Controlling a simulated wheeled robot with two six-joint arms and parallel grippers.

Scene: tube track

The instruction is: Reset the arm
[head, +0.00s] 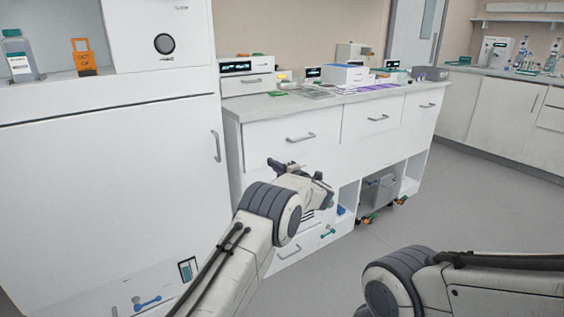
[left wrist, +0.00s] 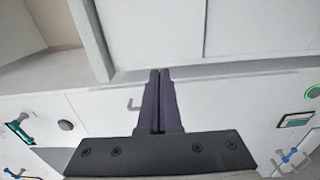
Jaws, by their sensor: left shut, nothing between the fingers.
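My left arm comes in from the lower left of the head view. Its gripper (head: 283,164) is in front of the white drawer cabinet, clear of the worktop's edge. In the left wrist view the two dark fingers (left wrist: 160,72) are pressed together with nothing between them. Both point toward white cabinet fronts. My right arm (head: 430,285) shows at the lower right of the head view, but its gripper is outside the picture.
A white drawer cabinet (head: 280,133) bears small instruments and boxes on its worktop. A tall white cabinet (head: 110,190) stands at the left, with a bottle (head: 18,58) and an orange holder (head: 84,58) on its ledge. The grey floor (head: 455,205) at the right is clear.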

